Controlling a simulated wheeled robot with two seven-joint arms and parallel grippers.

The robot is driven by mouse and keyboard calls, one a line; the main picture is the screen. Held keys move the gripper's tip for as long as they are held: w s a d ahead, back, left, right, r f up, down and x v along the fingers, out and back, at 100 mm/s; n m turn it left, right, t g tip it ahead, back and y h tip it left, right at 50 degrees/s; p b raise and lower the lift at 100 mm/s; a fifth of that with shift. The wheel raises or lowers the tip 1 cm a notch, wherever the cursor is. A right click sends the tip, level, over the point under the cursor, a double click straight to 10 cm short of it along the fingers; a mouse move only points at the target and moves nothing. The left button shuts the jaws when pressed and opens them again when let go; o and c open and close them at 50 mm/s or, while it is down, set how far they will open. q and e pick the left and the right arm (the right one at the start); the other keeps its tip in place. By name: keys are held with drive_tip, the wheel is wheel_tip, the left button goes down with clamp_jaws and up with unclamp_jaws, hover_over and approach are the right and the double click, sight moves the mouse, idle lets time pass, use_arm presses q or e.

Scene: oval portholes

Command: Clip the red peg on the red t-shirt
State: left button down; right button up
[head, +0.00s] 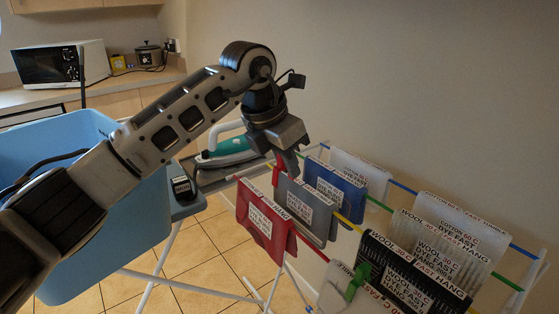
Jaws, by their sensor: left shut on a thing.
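The red t-shirt (265,224) hangs folded over a rod at the left end of the drying rack, with a white label on its front. My left gripper (287,172) points down just above the shirt's upper right edge, beside the grey garment. It is shut on the red peg (276,177), of which only a small red part shows below the fingers. I cannot tell whether the peg touches the shirt. My right gripper is not in view.
Grey (305,208) and blue (335,187) garments hang close behind the red t-shirt. A black striped garment (405,278) and white ones hang to the right. A green peg (357,281) sits on a pale garment in front. An iron (228,150) and a blue basket (75,150) stand left.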

sight(264, 219)
use_arm(q)
drive_tip(key=shift+s+a+f+b, duration=0.1)
drive_tip(key=shift+f+b, duration=2)
drive_tip(key=shift+f, duration=1.15)
drive_tip(key=shift+f+b, duration=1.1)
drive_tip(key=shift+f, duration=0.45)
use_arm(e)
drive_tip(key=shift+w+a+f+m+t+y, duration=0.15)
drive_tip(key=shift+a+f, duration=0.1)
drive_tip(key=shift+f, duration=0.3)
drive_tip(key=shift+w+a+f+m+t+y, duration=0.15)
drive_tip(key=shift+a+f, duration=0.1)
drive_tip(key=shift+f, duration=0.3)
use_arm(q)
drive_tip(key=shift+f, duration=0.15)
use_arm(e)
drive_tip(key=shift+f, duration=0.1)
use_arm(q)
drive_tip(key=c, duration=1.4)
unclamp_jaws()
